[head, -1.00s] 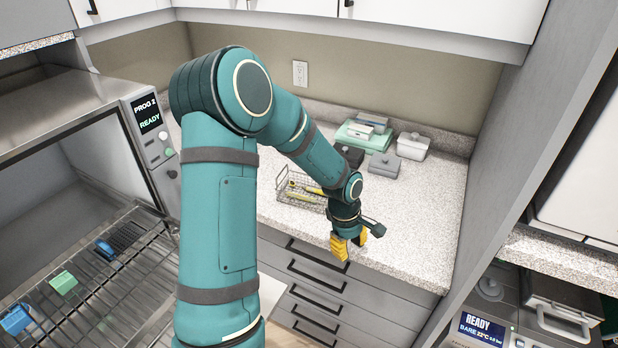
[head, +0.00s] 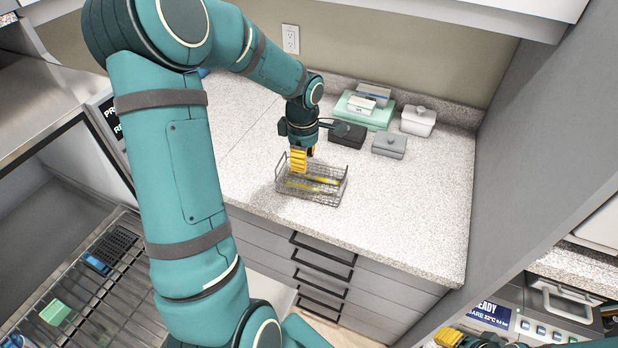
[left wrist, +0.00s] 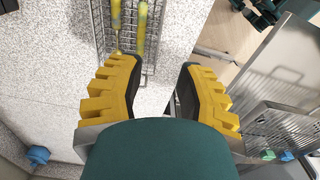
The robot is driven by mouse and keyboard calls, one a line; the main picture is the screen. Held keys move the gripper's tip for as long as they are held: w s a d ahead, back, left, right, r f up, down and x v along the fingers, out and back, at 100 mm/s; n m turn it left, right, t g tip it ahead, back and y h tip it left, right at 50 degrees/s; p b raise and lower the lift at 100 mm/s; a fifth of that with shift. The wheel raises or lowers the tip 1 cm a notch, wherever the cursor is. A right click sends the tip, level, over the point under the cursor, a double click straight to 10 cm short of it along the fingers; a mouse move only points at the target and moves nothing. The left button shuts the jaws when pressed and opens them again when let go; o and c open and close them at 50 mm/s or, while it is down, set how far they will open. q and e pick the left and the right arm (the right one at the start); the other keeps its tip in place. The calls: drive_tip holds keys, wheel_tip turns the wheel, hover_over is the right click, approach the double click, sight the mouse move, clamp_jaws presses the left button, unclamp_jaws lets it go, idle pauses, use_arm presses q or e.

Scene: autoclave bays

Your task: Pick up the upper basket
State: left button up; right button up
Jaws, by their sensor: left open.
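A wire basket (head: 336,197) holding yellow-handled tools sits on the speckled counter, near its front edge. No second basket stacked with it is visible. My left gripper (head: 300,160) points down over the basket's far left part, its yellow fingers overlapping the rim in the head view. In the left wrist view the left gripper (left wrist: 160,78) is open with nothing between its fingertips. The basket (left wrist: 152,60) shows there at the top, beyond the left finger; contact cannot be told. Part of my right gripper (head: 450,337) shows at the lower edge of the head view, its jaws unclear.
Dark and grey lidded boxes (head: 389,146), a white canister (head: 418,121) and a green tray (head: 378,118) stand behind the basket. An open autoclave with a wire rack (head: 75,290) is at left. Counter (head: 410,210) right of the basket is clear.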

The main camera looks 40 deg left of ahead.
sight(306, 199)
use_arm(q)
drive_tip(key=f, duration=1.3)
drive_tip(key=shift+d+f, duration=0.1)
drive_tip(key=shift+d, duration=0.15)
clamp_jaws()
